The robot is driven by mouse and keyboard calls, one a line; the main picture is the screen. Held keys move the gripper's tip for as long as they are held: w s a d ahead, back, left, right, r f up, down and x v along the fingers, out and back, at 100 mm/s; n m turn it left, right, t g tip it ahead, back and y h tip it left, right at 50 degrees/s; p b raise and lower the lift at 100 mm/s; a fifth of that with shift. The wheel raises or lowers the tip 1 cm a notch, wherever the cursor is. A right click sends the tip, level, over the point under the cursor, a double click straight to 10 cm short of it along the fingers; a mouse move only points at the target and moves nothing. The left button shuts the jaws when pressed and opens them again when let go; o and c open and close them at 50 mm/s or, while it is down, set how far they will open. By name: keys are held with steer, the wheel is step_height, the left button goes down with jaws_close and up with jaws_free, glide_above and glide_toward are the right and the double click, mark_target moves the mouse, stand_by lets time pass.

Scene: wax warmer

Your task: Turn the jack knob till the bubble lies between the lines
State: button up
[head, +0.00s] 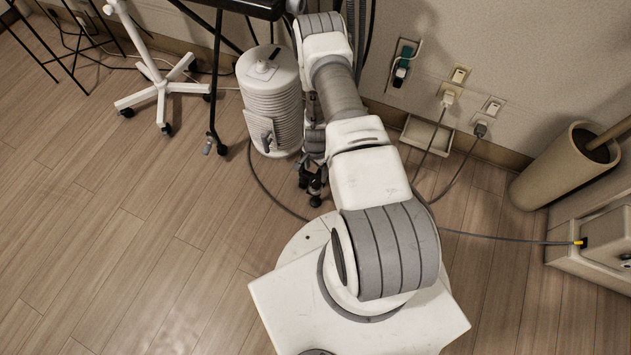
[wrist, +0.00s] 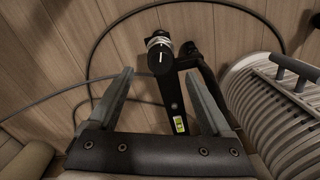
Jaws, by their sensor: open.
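The jack knob (wrist: 160,57) is a dark round cap with a white pointer line and a pale metal collar, at the upper middle of the wrist view. It sits at the far end of a black bar. A small yellow-green level vial (wrist: 181,125) is set in that bar nearer to me; its bubble and lines are too small to tell. My gripper (wrist: 158,74) is open, its two grey fingers spread on either side of the bar and the knob, with nothing visibly held. Contact with the knob is not visible.
A white ribbed tank (head: 270,105) with a tap stands close beside the jack; its ribbed side (wrist: 265,105) fills the right of the wrist view. A dark cable (wrist: 93,50) loops on the wooden floor. A wheeled white stand (head: 160,88) is left; open floor lies front left.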

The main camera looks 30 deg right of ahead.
mark_target(316, 179)
step_height(316, 179, down, 7)
steer(key=shift+r+b, duration=0.2)
steer(key=shift+b, duration=0.8)
jaws_close()
steer(key=shift+n, duration=0.3)
steer(key=n, duration=0.4)
steer(key=shift+n, duration=0.3)
steer(key=n, duration=0.5)
